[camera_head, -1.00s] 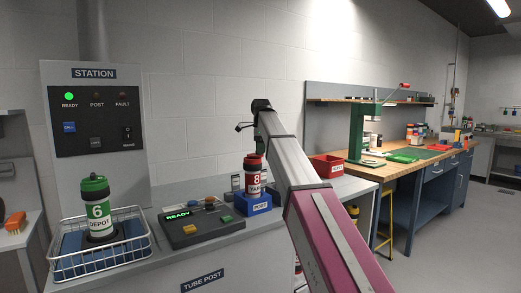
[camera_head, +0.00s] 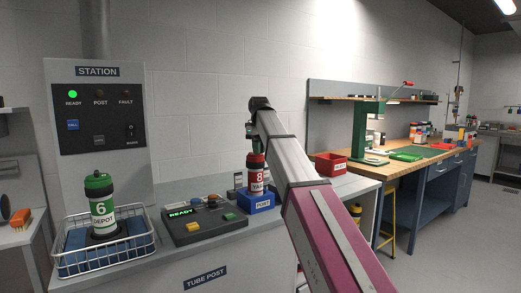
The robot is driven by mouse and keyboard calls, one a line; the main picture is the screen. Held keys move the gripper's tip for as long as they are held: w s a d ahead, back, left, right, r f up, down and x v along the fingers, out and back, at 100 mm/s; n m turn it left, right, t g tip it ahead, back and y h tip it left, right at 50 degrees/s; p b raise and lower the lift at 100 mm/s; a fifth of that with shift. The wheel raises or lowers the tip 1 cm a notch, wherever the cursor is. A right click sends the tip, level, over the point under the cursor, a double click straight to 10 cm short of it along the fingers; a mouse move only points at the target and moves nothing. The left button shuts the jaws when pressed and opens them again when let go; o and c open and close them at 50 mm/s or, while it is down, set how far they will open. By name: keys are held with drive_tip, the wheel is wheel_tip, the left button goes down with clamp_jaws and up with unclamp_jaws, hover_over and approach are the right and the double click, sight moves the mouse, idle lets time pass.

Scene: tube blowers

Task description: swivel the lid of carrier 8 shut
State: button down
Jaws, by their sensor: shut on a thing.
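Carrier 8 (camera_head: 257,181) is a white tube with a red band bearing the number 8. It stands upright in the blue block marked PORT (camera_head: 257,203) on the grey bench. Its lid (camera_head: 256,157) is dark and red at the top, partly behind my arm. My gripper (camera_head: 250,146) points down at the top of carrier 8 and is shut on the lid. The fingers are small and dark here, and my arm hides part of them. How far the lid is swivelled cannot be made out.
Carrier 6 (camera_head: 103,208), green and white, stands in a wire basket (camera_head: 146,246) at left. A control panel (camera_head: 206,228) reading READY lies between basket and port block. The station box (camera_head: 99,105) shows a green light. A red bin (camera_head: 330,164) stands to the right behind my arm.

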drive_tip(key=shift+s+a+m, duration=0.1)
drive_tip(key=shift+a+m, duration=0.05)
drive_tip(key=shift+m, duration=0.35)
drive_tip(key=c, duration=1.1)
unclamp_jaws()
